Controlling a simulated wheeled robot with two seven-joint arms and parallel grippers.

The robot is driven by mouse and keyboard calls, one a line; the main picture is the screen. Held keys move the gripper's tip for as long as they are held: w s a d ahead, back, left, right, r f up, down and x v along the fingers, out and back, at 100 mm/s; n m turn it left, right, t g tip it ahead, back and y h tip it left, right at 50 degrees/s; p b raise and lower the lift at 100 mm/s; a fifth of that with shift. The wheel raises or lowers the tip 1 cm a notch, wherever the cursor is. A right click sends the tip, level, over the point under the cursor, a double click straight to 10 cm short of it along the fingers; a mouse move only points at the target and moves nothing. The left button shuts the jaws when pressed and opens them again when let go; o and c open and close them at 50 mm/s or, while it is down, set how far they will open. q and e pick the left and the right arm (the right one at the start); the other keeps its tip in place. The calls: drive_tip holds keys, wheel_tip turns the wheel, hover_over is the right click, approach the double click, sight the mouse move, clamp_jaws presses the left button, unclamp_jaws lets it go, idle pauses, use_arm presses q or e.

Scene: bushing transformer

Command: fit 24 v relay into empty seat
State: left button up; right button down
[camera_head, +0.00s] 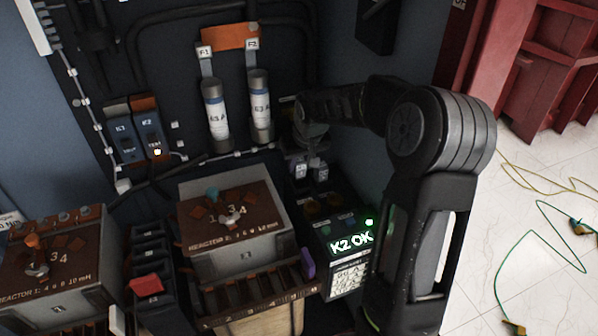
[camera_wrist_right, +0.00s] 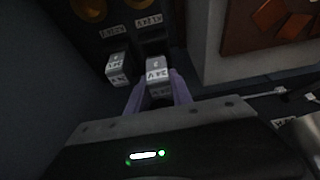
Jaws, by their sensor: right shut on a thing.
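My right gripper (camera_head: 308,145) is at the back, above the panel with the lit "K2 OK" display. In the wrist view its purple fingers (camera_wrist_right: 158,90) are shut on the sides of a grey relay marked 24 V (camera_wrist_right: 157,68). This relay also shows in the head view (camera_head: 299,171). It is at a dark seat (camera_wrist_right: 152,42); I cannot tell whether it is fully in. A similar grey relay (camera_wrist_right: 118,68) stands beside it, and in the head view (camera_head: 321,173) it is to the right. My left gripper is not in view.
A reactor box (camera_head: 245,250) stands left of the display panel (camera_head: 350,243). Another reactor box (camera_head: 60,300) is at the far left. Two white cylinders (camera_head: 216,115) hang on the back board. Loose cables (camera_head: 560,240) lie on the floor at right.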

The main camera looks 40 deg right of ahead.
sight(299, 171)
drive_tip(key=shift+f, duration=1.85)
drive_tip(key=shift+f, duration=0.1)
drive_tip(key=c, duration=1.1)
unclamp_jaws()
drive_tip(key=shift+s+r, duration=0.1)
drive_tip(key=shift+r, duration=0.25)
drive_tip(key=v, duration=1.1)
drive_tip(key=shift+s+r, duration=0.15)
drive_tip(key=shift+r, duration=0.1)
